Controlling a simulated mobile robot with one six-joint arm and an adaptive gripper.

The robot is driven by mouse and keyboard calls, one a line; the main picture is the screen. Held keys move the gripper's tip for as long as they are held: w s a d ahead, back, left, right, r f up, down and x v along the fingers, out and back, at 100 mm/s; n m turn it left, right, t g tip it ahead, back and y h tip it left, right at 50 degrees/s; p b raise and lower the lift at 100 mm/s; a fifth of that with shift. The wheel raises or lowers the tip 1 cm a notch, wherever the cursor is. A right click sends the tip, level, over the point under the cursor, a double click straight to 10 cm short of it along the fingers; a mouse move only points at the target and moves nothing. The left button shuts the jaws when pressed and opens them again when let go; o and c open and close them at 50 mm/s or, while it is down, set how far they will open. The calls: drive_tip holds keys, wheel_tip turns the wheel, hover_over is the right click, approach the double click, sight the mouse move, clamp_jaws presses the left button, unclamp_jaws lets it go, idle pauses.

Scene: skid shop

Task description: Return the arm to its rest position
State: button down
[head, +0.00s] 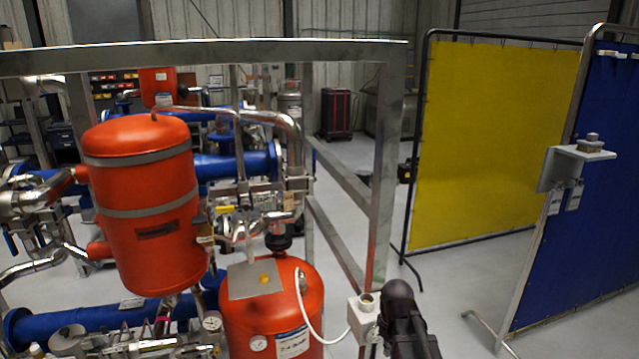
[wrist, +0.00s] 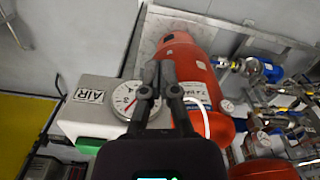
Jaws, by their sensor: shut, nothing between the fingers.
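My gripper (wrist: 158,76) is shut and empty in the wrist view, its two dark fingers close together. In that view the fingers overlap a white round gauge (wrist: 124,97) on a pale box marked AIR (wrist: 88,97), and the red tank (wrist: 186,62) lies behind them. I cannot tell whether the fingers touch the box. In the head view the dark end of my arm (head: 403,322) stands at the bottom, just right of a small white box (head: 361,317) on the frame post. The fingertips are not clear there.
A metal frame (head: 385,170) surrounds red tanks (head: 150,240) and blue pipes (head: 235,165) on the left. A yellow screen (head: 480,140) and a blue screen (head: 590,200) with a small bracket shelf (head: 584,153) stand at right. Grey floor (head: 460,285) shows between.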

drive_tip(key=s+f+m+b, duration=0.5)
drive_tip(key=s+f+m, duration=0.1)
drive_tip(key=shift+s+a+f, duration=0.25)
drive_tip(key=shift+s+a, duration=0.1)
drive_tip(key=shift+a, duration=0.1)
